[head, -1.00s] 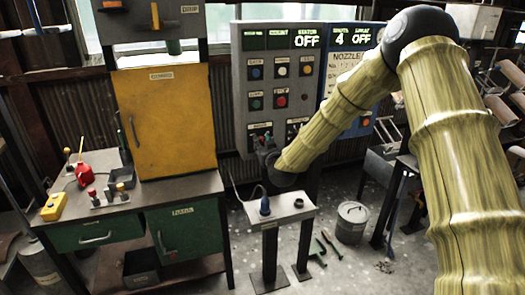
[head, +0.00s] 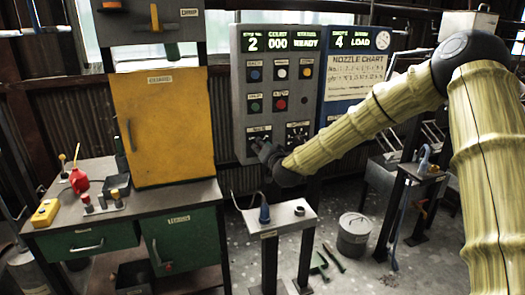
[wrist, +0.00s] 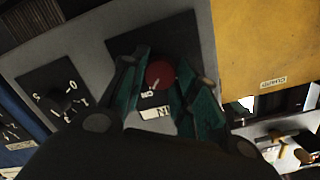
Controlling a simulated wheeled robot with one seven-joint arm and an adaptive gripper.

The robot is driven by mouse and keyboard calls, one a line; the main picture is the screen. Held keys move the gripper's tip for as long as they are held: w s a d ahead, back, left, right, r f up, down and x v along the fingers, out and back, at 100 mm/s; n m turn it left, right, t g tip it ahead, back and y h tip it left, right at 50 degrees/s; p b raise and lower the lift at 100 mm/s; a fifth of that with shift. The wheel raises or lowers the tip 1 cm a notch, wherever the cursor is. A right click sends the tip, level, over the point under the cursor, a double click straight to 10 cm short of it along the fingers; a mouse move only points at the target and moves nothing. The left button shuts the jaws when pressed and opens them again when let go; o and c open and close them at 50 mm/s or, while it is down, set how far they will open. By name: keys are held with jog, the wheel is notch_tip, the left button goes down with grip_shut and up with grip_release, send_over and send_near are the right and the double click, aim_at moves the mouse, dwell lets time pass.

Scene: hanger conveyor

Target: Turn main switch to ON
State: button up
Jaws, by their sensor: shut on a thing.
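The main switch (wrist: 159,74) has a round red knob on a dark square plate of the grey control panel (head: 241,75). In the wrist view the panel appears turned over; the letters ON show beside the knob, and a white label is partly covered. My gripper (wrist: 160,82) has its green fingers shut on the red knob, one on each side. In the head view my gripper (head: 264,151) is at the panel's lower left plate and hides the knob. The grey panel's displays (head: 280,41) are lit and read 2, 000 and READY.
A black rotary dial (wrist: 68,101) sits beside the switch. Push buttons (head: 280,103) are above. The blue panel (head: 336,109) reads 4 and LOAD. A small stand (head: 275,219) with a blue-handled thing is below; a yellow cupboard (head: 165,125) is to the left.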

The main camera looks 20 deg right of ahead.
dwell(0.4)
jog(key=o, duration=1)
jog(key=s, duration=0.8)
jog(key=s+r, duration=0.1)
jog(key=s, duration=0.3)
jog(key=shift+d+r, duration=0.1)
jog(key=shift+d, duration=0.2)
